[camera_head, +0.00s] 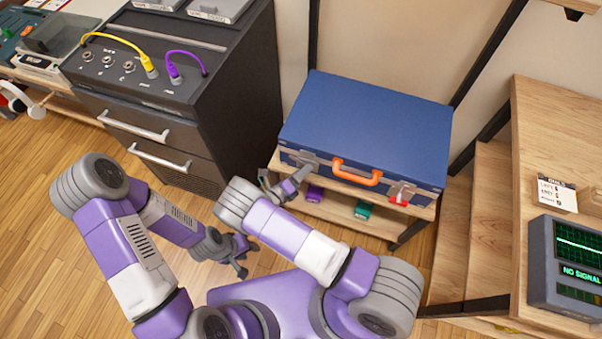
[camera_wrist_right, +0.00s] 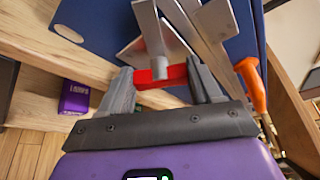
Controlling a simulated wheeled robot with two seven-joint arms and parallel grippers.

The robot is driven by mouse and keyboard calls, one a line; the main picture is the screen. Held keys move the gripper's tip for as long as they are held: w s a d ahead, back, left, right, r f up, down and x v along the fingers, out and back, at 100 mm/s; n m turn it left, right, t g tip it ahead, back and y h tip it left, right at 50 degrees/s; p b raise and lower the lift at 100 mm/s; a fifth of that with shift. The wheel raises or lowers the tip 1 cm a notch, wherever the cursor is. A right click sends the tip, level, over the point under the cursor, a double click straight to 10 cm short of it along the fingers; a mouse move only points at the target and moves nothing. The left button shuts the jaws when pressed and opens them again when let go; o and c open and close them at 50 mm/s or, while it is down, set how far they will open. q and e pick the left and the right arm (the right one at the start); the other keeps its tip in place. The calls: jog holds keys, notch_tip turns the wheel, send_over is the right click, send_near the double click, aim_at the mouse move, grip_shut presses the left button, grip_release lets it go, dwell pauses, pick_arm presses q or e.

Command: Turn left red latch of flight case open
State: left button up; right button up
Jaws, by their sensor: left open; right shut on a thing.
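The blue flight case (camera_head: 365,125) lies closed on a wooden shelf, with an orange handle (camera_head: 357,172) on its front. Its right red latch (camera_head: 402,192) shows clear of my arms. My right gripper (camera_head: 288,180) is at the left end of the case front and hides the left latch in the head view. In the right wrist view, the left red latch (camera_wrist_right: 172,75) lies between the two fingers of my right gripper (camera_wrist_right: 163,82), which are shut on it, with silver metal plates just beyond. My left gripper (camera_head: 240,258) is open and empty, low over the floor, away from the case.
A dark drawer cabinet (camera_head: 170,110) with yellow and purple cables stands left of the case. Purple (camera_head: 314,193) and green (camera_head: 363,210) boxes sit on the lower shelf. Wooden steps (camera_head: 470,215) and a table with a monitor (camera_head: 570,265) are at the right.

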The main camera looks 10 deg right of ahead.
jog(key=n, duration=0.1)
jog(key=n+h, duration=0.1)
jog(key=n, duration=0.1)
jog(key=n+h, duration=0.1)
jog(key=shift+f+n+t, duration=0.3)
jog(key=shift+f+n, duration=0.05)
jog(key=shift+n, duration=0.05)
dwell(0.5)
jog(key=o, duration=1.1)
jog(key=shift+c, duration=0.2)
